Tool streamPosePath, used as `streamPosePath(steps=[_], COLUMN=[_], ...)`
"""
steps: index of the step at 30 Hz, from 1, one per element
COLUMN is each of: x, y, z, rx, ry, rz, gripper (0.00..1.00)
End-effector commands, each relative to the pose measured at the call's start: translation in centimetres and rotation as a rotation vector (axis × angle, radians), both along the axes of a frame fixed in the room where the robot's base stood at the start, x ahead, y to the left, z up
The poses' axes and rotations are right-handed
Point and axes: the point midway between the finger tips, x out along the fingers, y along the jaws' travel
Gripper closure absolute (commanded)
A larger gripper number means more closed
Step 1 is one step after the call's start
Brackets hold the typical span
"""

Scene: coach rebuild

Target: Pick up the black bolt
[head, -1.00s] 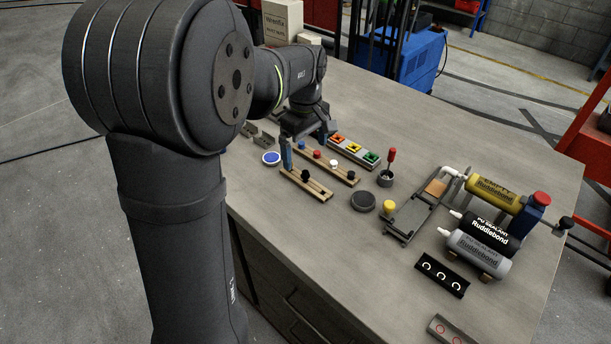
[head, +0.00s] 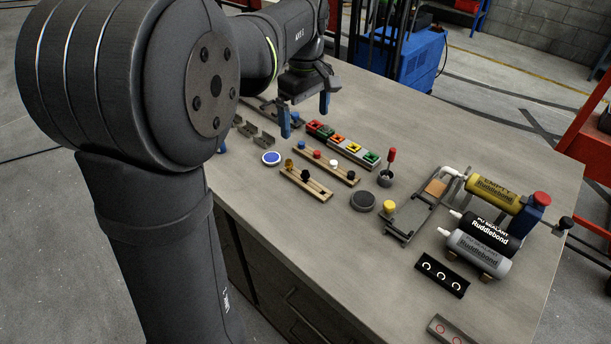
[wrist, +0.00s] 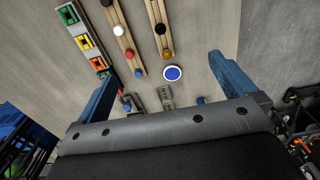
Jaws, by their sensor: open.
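A black bolt (head: 306,175) stands on the front wooden rail (head: 318,192), beside a brass-coloured one (head: 289,164). It also shows in the wrist view (wrist: 160,29). A second black piece (head: 351,172) stands at the near end of the rear rail, in line with white, red and blue pieces. My gripper (head: 305,113) is open and empty, raised above the bench behind the rails. In the wrist view its spread fingers (wrist: 162,70) frame the blue-topped disc, with the rails farther out. No piece lies between the fingers.
A blue-topped round disc (head: 271,158) lies left of the front rail. A strip of coloured blocks (head: 352,149) lies behind the rails. A dark puck (head: 363,201), sealant cartridges (head: 478,254) and a clamp frame (head: 410,222) stand to the right.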

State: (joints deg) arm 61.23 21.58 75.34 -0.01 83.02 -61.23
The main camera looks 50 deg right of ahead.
Motion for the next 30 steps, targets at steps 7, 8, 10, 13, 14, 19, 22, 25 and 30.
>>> streamPosePath(steps=[7, 8, 10, 13, 14, 19, 22, 25, 30], x=[-0.01, -0.01, -0.01, -0.01, -0.01, -0.01, -0.01, -0.01, -0.26], y=[0.02, 0.02, 0.03, 0.03, 0.03, 0.03, 0.03, 0.03, 0.26], z=[1.05, 1.05, 1.03, 1.02, 1.01, 1.00, 0.99, 0.99, 0.96], rx=[0.000, 0.001, 0.001, 0.001, 0.001, 0.001, 0.001, 0.001, -0.006], ry=[0.000, 0.000, 0.000, 0.000, 0.000, 0.000, 0.000, 0.000, -0.010], rz=[0.000, 0.000, 0.000, 0.000, 0.000, 0.000, 0.000, 0.000, -0.023], gripper=[0.00, 0.00, 0.00, 0.10, 0.16, 0.49, 0.57, 0.57, 0.57])
